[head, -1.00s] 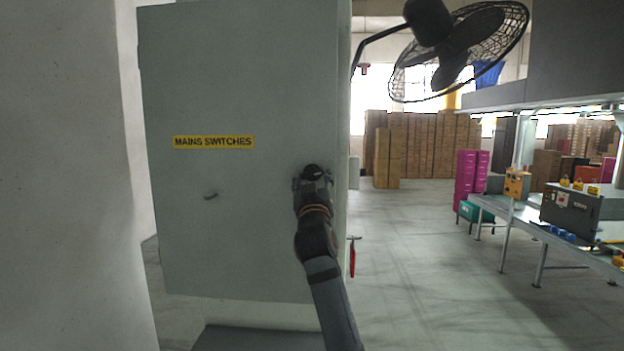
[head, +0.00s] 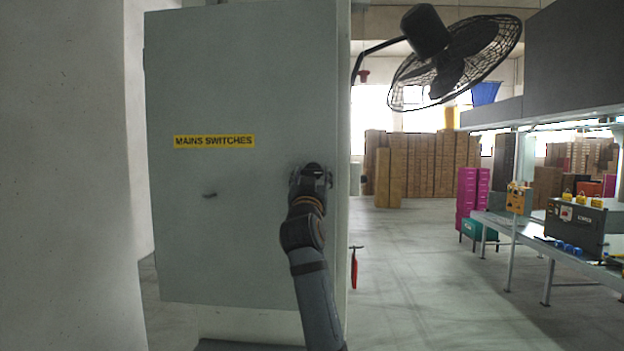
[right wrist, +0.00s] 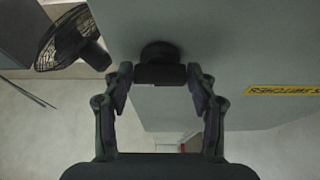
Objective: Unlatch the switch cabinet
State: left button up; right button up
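The grey switch cabinet (head: 235,240) fills the middle of the head view, with a yellow "MAINS SWITCHES" label (head: 214,141). Its door looks shut. A black latch handle with a round base (right wrist: 160,73) sticks out from the door face in the right wrist view. My right gripper (right wrist: 160,80) has one finger at each end of the handle's bar, and the fingertips appear to press on it. In the head view my right gripper (head: 312,178) is at the door's right side and largely hides the handle. My left gripper is not in view.
A caged black fan (head: 455,62) hangs right of the cabinet. A workbench (head: 530,232) stands at right; the floor between is clear.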

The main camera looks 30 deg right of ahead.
jog(key=shift+o, duration=1.4)
jog(key=v, duration=0.7)
jog(key=shift+s+a, duration=0.15)
jog(key=shift+s, duration=0.05)
jog(key=shift+f, duration=0.15)
